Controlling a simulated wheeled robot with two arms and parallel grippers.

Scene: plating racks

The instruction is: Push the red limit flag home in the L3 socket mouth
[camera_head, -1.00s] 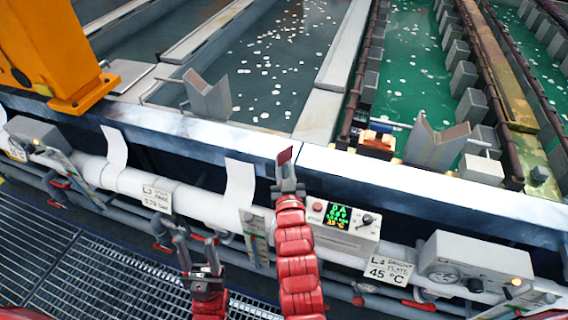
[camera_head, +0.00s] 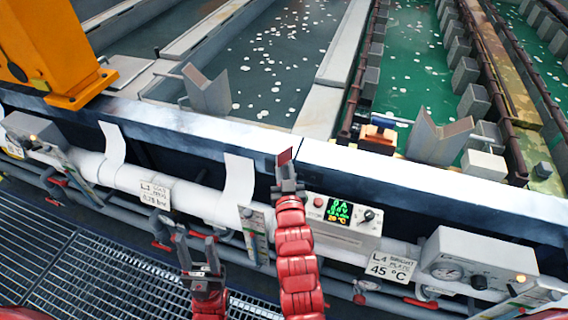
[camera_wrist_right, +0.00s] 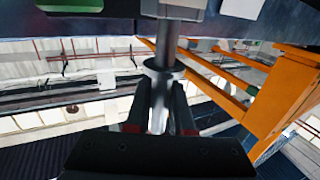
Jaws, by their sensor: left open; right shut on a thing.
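The red limit flag (camera_head: 285,156) shows as a small dark red plate at the tip of my right gripper (camera_head: 288,188), in front of the white tank rim. My right gripper is shut on it. In the right wrist view, the fingers (camera_wrist_right: 159,112) close around a grey metal stem with a round collar (camera_wrist_right: 164,70). The stem runs up to a pale grey block (camera_wrist_right: 173,9); I cannot tell whether it enters it. An L3 label (camera_head: 156,193) hangs on the white pipe at left. I cannot make out the L3 socket mouth. My left gripper (camera_head: 197,248) is open and empty, low over the grating.
A control box (camera_head: 342,240) with a green display stands just right of my right gripper. A gauge box (camera_head: 478,258) and an L4 label (camera_head: 390,266) are further right. The tank rim (camera_head: 420,180) runs across behind. An orange post (camera_head: 45,45) stands at upper left.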

